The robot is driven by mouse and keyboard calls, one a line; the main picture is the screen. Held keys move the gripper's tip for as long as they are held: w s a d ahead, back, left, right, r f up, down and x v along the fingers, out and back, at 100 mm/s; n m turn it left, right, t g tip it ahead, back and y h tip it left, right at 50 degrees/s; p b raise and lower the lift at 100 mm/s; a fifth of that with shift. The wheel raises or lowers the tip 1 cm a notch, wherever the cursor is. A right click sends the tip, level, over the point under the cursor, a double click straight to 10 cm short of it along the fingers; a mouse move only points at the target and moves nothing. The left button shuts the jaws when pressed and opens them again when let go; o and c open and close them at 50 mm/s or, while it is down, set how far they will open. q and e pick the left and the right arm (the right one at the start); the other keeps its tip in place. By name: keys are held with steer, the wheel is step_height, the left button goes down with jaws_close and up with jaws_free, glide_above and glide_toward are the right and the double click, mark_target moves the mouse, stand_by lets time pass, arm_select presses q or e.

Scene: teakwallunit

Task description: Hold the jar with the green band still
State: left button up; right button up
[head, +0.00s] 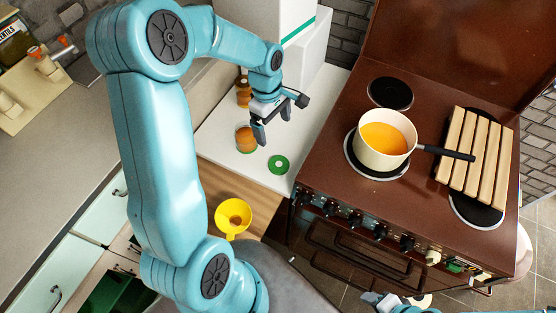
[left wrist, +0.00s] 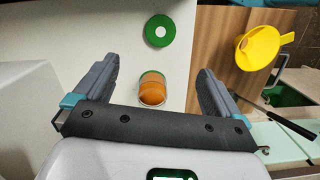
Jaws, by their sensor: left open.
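An orange-brown jar (head: 246,139) stands on the white counter, with a thin green edge showing on it in the left wrist view (left wrist: 153,90). My left gripper (head: 280,118) is open and reaches down beside and above it. In the left wrist view the jar lies between the two spread fingers (left wrist: 155,72), with a gap on each side; I see no contact. A green ring with a pale centre (head: 279,165) lies flat on the counter near the jar; it also shows in the left wrist view (left wrist: 160,31). Part of my right arm's end (head: 385,302) shows at the bottom edge; its jaws are unclear.
A second brown jar (head: 243,94) stands farther back. A yellow funnel (head: 233,216) is on the wooden surface in front. To the right, a stove (head: 330,185) bears a pot of orange liquid (head: 386,140) and a slatted wooden rack (head: 474,155).

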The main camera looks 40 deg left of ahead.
arm_select(q)
steer(key=b, duration=0.7)
glide_above(278, 163)
step_height(278, 163, down, 10)
steer(key=shift+a+f, duration=0.1)
steer(key=shift+f+b, duration=0.3)
steer(key=shift+f, duration=0.2)
steer(key=shift+w, duration=0.1)
